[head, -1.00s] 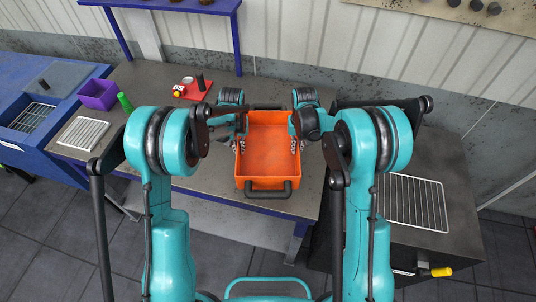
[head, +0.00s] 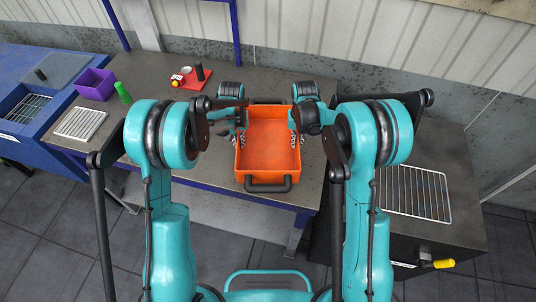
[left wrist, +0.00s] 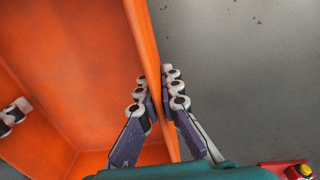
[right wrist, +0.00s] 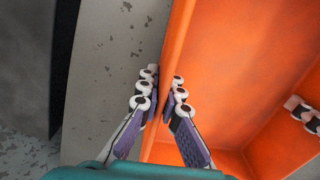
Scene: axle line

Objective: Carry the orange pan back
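The orange pan (head: 268,140) is a deep, empty-looking tray with dark handles at its near and far ends. It is at the right part of the grey table, level; I cannot tell whether it touches the top. My left gripper (head: 238,140) is shut on its left wall, one finger inside and one outside, as the left wrist view shows (left wrist: 158,95). My right gripper (head: 298,138) is shut on the right wall in the same way, seen in the right wrist view (right wrist: 160,95). The pan's underside is hidden.
The table (head: 220,180) also bears a red tray (head: 187,81) with small items, a green bottle (head: 123,92) and a white rack (head: 81,123). A purple bin (head: 95,85) stands at left. A dark unit with a wire grate (head: 413,193) stands at right; a wall is behind.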

